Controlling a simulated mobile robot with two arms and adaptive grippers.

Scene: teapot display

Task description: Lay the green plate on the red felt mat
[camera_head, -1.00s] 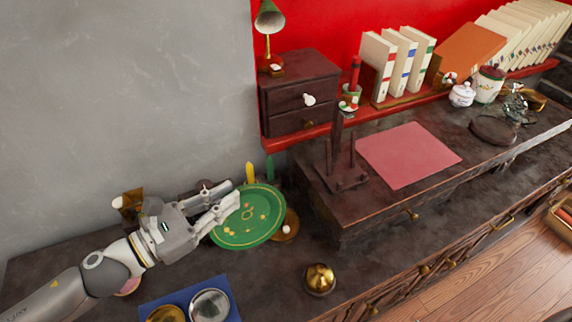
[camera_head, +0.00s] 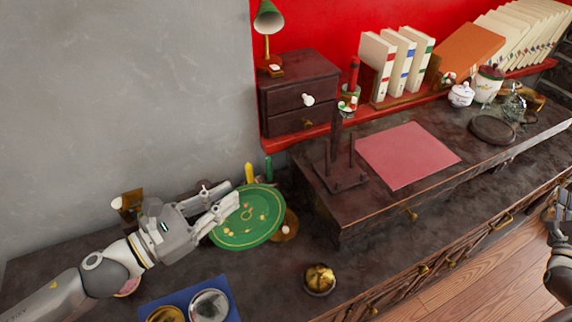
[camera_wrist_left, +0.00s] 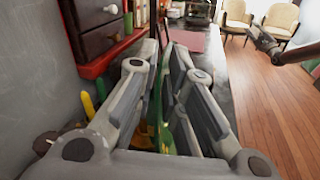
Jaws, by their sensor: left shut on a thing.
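The green plate (camera_head: 252,220), with gold decoration, is at the left of the head view, tilted with its face towards the camera. My left gripper (camera_head: 230,207) is shut on its left rim. In the left wrist view a thin green strip of the plate (camera_wrist_left: 166,85) shows between the fingers (camera_wrist_left: 167,50); the fingers hide most of it. The red felt mat (camera_head: 408,155) lies flat and bare on the raised dark desk, to the right of the plate. My right gripper (camera_head: 561,203) is partly in view at the right edge, away from plate and mat.
A dark wooden stand with upright pegs (camera_head: 342,175) is on the raised desk between plate and mat. A small drawer cabinet (camera_head: 298,95) and books (camera_head: 400,65) stand behind. A brass dome (camera_head: 320,279) and a blue tray (camera_head: 228,290) are on the lower surface.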

